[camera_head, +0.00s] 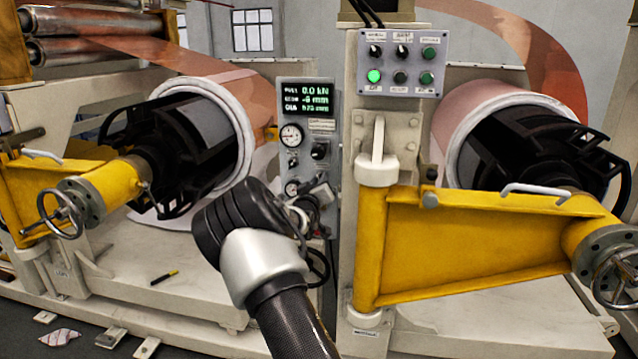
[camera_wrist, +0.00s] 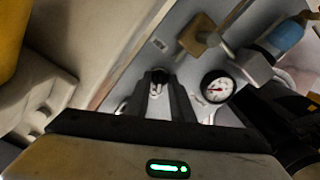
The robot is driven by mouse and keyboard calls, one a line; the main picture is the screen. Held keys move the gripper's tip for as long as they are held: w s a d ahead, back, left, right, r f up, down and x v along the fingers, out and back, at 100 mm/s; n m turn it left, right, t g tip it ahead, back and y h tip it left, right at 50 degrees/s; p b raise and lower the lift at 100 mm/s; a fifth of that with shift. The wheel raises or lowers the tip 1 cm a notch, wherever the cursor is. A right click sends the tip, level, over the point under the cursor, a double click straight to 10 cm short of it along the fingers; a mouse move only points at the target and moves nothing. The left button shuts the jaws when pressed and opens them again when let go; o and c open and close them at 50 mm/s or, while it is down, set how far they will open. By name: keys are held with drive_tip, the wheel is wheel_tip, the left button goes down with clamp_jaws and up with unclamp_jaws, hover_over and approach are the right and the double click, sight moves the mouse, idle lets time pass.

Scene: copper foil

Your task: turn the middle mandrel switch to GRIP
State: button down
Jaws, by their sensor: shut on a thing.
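A grey control panel (camera_head: 309,220) with a green digital display (camera_head: 307,96) stands between the two mandrels. My gripper (camera_wrist: 160,88) reaches its lower part. In the wrist view its two fingers are shut on a small dark switch knob (camera_wrist: 158,75), close to a round white gauge (camera_wrist: 217,87). In the head view my wrist hides most of this spot and the fingers are hard to make out. A black knob (camera_head: 320,150) shows higher on the same panel. The switch labels and the knob's pointing direction are not readable.
An upper box (camera_head: 401,63) carries black switches and green buttons, one lit. Yellow arms (camera_head: 465,245) and (camera_head: 110,185) with handwheels flank the panel. In the wrist view, a brass-coloured block (camera_wrist: 197,34) and a blue fitting (camera_wrist: 287,38) sit beyond the fingers.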

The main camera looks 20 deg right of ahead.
drive_tip(key=shift+f, duration=0.1)
drive_tip(key=c, duration=1.9)
unclamp_jaws()
drive_tip(key=p+v, duration=0.1)
drive_tip(key=v, duration=1.6)
drive_tip(key=shift+s+a+p, duration=0.2)
drive_tip(key=shift+s+p, duration=0.05)
drive_tip(key=shift+p, duration=0.05)
